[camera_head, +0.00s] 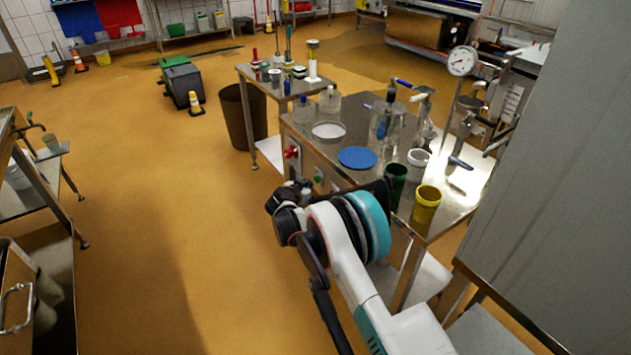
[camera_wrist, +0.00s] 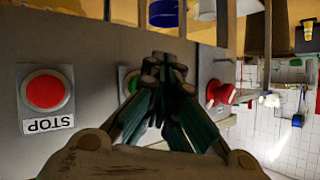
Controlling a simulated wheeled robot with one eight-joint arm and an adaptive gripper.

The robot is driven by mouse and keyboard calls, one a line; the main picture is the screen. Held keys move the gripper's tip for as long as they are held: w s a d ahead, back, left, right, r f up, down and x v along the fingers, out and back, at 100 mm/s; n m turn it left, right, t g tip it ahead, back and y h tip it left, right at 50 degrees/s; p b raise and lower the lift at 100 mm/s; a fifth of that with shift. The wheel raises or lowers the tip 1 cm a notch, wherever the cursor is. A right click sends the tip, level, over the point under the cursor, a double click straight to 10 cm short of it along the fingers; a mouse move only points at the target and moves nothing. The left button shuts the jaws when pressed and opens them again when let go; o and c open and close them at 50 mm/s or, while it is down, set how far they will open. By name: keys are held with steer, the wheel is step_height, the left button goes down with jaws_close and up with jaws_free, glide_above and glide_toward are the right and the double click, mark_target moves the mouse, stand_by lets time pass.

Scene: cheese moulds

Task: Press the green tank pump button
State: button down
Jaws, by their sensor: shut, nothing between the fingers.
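The green button (camera_wrist: 132,83) is on the grey front panel (camera_wrist: 75,45) in the wrist view, partly hidden behind my fingers. It also shows small in the head view (camera_head: 319,175), just beyond my gripper. My gripper (camera_wrist: 167,70) is shut and empty, its fingertips in front of the panel, slightly right of the green button in the wrist view. I cannot tell whether they touch the panel. The gripper is dark and partly hidden by my wrist in the head view (camera_head: 303,187).
In the wrist view, a red STOP button (camera_wrist: 45,91) lies left and a red knob (camera_wrist: 221,93) right of my fingers. The steel table (camera_head: 335,150) carries a blue disc (camera_head: 357,157), a yellow cup (camera_head: 426,205) and glassware. Open floor (camera_head: 150,200) lies to the left.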

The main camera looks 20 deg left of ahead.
steer(key=shift+s+a, duration=0.15)
steer(key=s+a, duration=0.3)
steer(key=shift+s, duration=0.35)
stand_by(0.4)
stand_by(0.6)
